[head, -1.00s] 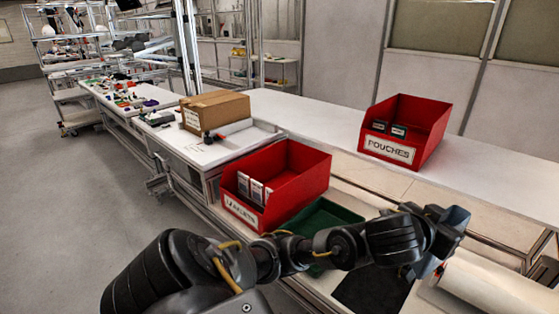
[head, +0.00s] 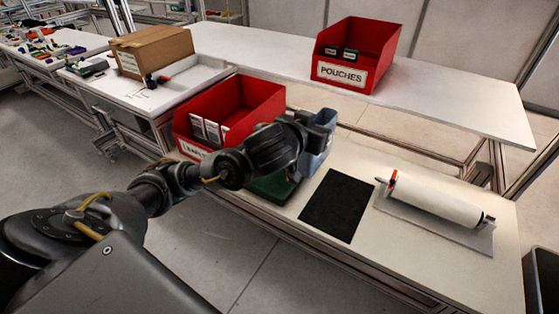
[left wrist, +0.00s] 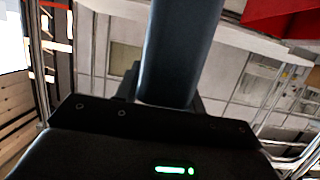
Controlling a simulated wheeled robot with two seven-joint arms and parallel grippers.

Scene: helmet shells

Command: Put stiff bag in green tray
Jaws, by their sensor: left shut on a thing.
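The stiff bag (head: 317,148) is blue-grey and hangs in my left gripper (head: 325,122), which is shut on it. In the left wrist view the bag (left wrist: 180,55) is a smooth dark-blue shape rising from between the jaws. The green tray (head: 272,192) lies on the table below and left of the gripper. My left forearm and wrist hide much of the tray. The bag looks to be above the table, close to the tray's right side. My right gripper is not in view.
A red bin with white packets (head: 262,100) stands behind the tray. A red bin labelled POUCHES (head: 378,45) is on the back table. A black mat (head: 338,205) and a white roll (head: 435,200) lie right of the tray. A cardboard box (head: 152,52) stands at left.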

